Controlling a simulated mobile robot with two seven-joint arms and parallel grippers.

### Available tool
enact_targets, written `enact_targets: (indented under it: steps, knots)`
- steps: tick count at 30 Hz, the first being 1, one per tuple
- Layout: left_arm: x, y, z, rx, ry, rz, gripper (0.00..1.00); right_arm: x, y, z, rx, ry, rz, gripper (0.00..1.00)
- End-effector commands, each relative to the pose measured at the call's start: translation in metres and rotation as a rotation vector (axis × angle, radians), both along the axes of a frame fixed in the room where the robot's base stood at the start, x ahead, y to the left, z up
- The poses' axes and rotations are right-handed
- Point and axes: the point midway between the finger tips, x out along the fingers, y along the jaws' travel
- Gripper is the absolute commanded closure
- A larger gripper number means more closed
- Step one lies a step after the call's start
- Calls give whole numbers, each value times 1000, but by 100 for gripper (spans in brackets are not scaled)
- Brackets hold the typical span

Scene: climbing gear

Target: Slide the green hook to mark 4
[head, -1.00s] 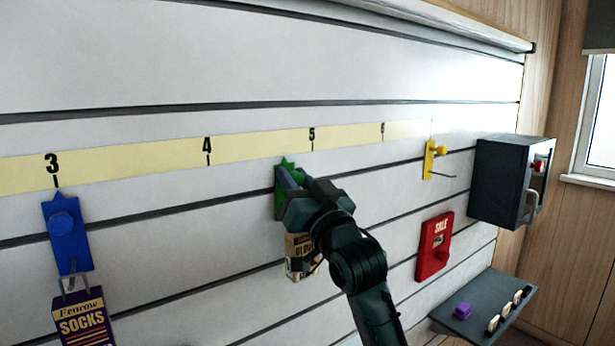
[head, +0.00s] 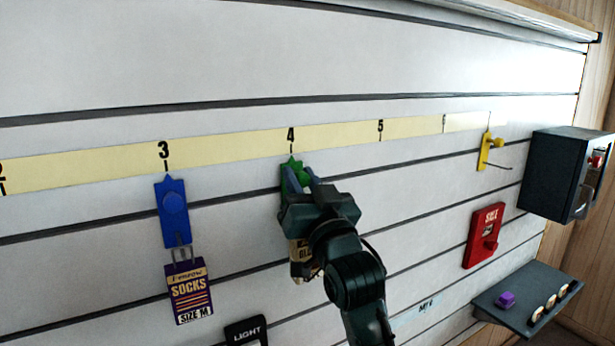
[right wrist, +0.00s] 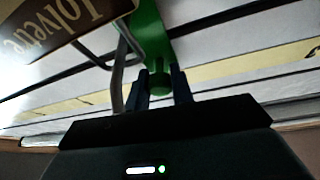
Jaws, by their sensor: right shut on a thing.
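The green hook (head: 291,174) is on the slatted wall, upright, with its pointed tip right below mark 4 (head: 291,137) on the yellow scale strip (head: 228,143). My right gripper (head: 304,180) is shut on the hook's knob and hides much of the hook. In the right wrist view the two fingers (right wrist: 161,88) stand on either side of the green knob, and the green hook (right wrist: 150,35) runs up from it. A brown and cream packet (head: 298,268) hangs from the hook, partly hidden by my gripper. My left gripper is not in view.
A blue hook (head: 173,213) with a socks packet (head: 189,293) is at mark 3, left of the green one. A dark cabinet (head: 562,172) and a shelf (head: 520,312) are further right.

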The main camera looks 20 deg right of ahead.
Motion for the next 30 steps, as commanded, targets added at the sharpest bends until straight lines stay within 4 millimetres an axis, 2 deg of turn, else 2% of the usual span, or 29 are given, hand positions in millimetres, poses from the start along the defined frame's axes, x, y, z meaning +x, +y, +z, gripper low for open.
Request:
enact_targets:
  steps: [9,10,18,26,30]
  knots:
    - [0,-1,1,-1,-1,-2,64,0,1,0,0,-1,1,100]
    - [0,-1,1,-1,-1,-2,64,0,1,0,0,-1,1,76]
    - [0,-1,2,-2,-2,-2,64,0,0,0,0,-1,0,55]
    - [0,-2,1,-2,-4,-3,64,-1,0,-1,0,0,0,55]
    - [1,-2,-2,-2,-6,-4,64,-14,1,-8,0,1,0,55]
